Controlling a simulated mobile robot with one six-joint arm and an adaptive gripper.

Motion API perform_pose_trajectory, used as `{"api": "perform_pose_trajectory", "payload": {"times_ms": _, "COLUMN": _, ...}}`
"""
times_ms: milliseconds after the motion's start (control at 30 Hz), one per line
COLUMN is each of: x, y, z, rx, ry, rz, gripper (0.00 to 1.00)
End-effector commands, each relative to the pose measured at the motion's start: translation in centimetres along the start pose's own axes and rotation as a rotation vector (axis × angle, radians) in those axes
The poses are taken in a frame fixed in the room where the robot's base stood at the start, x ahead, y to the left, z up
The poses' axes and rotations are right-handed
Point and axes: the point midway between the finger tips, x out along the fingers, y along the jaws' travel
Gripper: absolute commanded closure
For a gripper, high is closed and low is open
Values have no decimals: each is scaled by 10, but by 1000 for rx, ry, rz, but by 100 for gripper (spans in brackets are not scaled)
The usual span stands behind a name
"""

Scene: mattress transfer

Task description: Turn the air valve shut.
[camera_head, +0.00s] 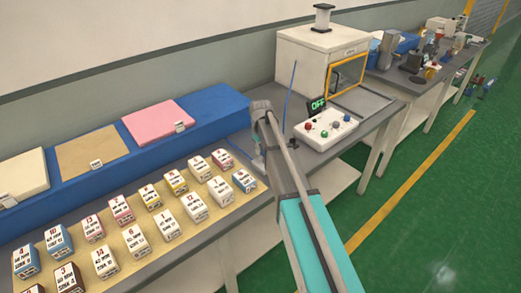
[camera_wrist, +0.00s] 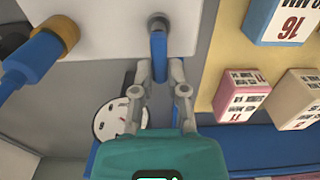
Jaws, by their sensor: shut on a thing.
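The air valve shows in the wrist view as a blue lever handle (camera_wrist: 158,50) with a round grey pivot at its far end, on a light plate. The handle runs straight down the picture from the pivot. My gripper (camera_wrist: 159,76) is shut on the handle's near end, one finger on each side. A round white gauge (camera_wrist: 107,120) is partly hidden behind the left finger. In the head view my arm reaches the table's back part, and the valve and fingertips cannot be made out there.
A blue hose with a yellow collar (camera_wrist: 52,34) lies left of the handle. Several numbered boxes (camera_head: 165,228) stand on a tan mat right of it in the wrist view. A control box (camera_head: 325,130) with an "OFF" display (camera_head: 317,105) and a white machine (camera_head: 318,62) stand beyond my arm.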

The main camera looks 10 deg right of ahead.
Motion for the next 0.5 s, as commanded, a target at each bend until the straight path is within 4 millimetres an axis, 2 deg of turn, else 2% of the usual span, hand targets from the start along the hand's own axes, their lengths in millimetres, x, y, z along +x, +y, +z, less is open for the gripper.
{"api": "perform_pose_trajectory", "payload": {"times_ms": 33, "x": 0, "y": 0, "z": 0, "rx": -1, "ry": -1, "rz": -1, "gripper": 78}}
{"api": "perform_pose_trajectory", "payload": {"times_ms": 200, "x": 0, "y": 0, "z": 0, "rx": 0, "ry": -1, "rz": -1, "gripper": 47}}
{"api": "perform_pose_trajectory", "payload": {"times_ms": 500, "x": 0, "y": 0, "z": 0, "rx": 1, "ry": 0, "rz": 0, "gripper": 47}}
